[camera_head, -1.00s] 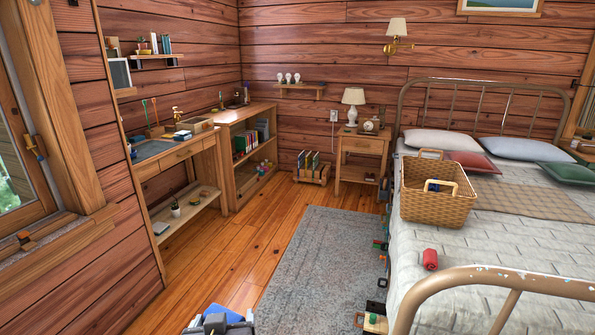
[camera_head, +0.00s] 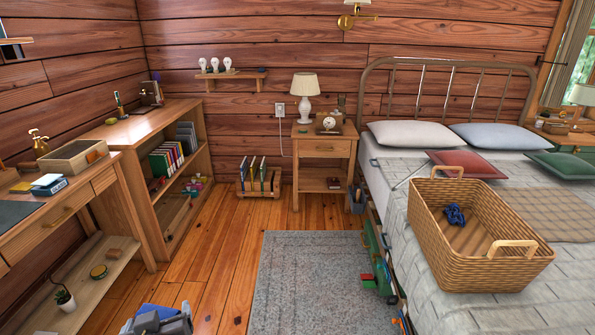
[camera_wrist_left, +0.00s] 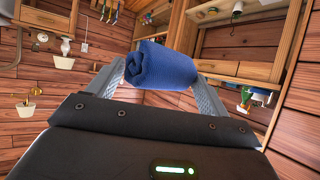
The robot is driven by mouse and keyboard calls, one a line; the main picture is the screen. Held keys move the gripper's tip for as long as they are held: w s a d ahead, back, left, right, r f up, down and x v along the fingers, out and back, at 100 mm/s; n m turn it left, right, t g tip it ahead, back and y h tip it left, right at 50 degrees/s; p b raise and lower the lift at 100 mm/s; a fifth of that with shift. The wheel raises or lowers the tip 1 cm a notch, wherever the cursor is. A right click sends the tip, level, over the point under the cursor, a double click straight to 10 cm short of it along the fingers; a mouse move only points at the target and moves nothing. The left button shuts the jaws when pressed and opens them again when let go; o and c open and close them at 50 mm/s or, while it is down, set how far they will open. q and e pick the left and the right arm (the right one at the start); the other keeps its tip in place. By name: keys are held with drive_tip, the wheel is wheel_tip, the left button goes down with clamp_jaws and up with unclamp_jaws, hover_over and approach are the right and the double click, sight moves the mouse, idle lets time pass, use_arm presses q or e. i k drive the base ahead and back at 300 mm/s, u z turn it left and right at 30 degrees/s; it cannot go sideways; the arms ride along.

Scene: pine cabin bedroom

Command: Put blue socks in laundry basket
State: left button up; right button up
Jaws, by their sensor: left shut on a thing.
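A rolled pair of blue socks (camera_wrist_left: 160,66) is clamped between the fingertips of my left gripper (camera_wrist_left: 158,72) in the left wrist view. In the head view my left gripper (camera_head: 160,322) shows at the bottom edge with the blue socks (camera_head: 150,310) in it, low over the floor. The wicker laundry basket (camera_head: 490,272) stands upright on the bed at the right, well apart from the gripper. A crumpled dark blue item (camera_head: 455,214) lies inside the basket. My right gripper is not in view.
The bed (camera_head: 440,312) fills the right side. A desk (camera_head: 60,205) and a bookshelf (camera_head: 185,150) line the left wall. A nightstand (camera_head: 322,160) stands at the back. Green and red toys (camera_head: 375,270) lie beside the bed. The grey rug (camera_head: 310,285) is clear.

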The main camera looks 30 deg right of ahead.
sight(472, 247)
drive_tip(key=i, duration=1.85)
drive_tip(key=z, duration=4.1)
drive_tip(key=i, duration=0.5)
drive_tip(key=z, duration=0.05)
